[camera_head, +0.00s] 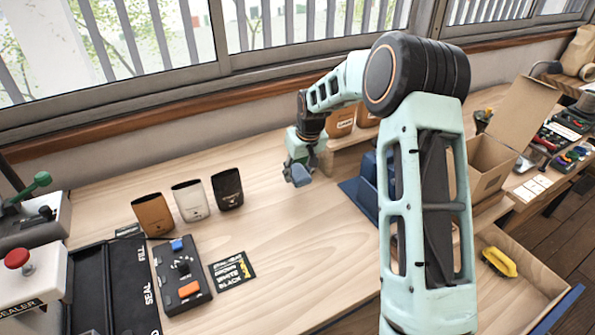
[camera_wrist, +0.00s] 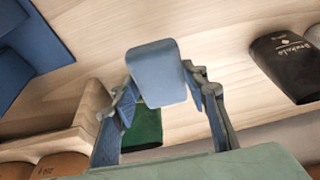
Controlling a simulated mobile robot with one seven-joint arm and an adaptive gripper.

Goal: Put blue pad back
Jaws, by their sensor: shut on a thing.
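The blue pad (camera_head: 301,175) is a small block with rounded corners, held above the table in the head view. In the wrist view the blue pad (camera_wrist: 157,72) sits between the fingertips of my gripper (camera_head: 300,162), which is shut on it. A blue holder (camera_head: 362,200) with an upright part stands on the table to the right of the pad, partly hidden by my arm. Blue surfaces (camera_wrist: 28,52) also show at the upper left of the wrist view. A green piece (camera_wrist: 143,127) shows behind the pad there; I cannot tell what it is.
Brown, white and black pouches (camera_head: 228,188) stand left of my gripper. A control box (camera_head: 182,275) and a black card (camera_head: 232,270) lie nearer. A low wooden shelf (camera_head: 350,138) with brown containers is behind. An open drawer (camera_head: 520,290) holds a yellow object (camera_head: 498,262). The table middle is clear.

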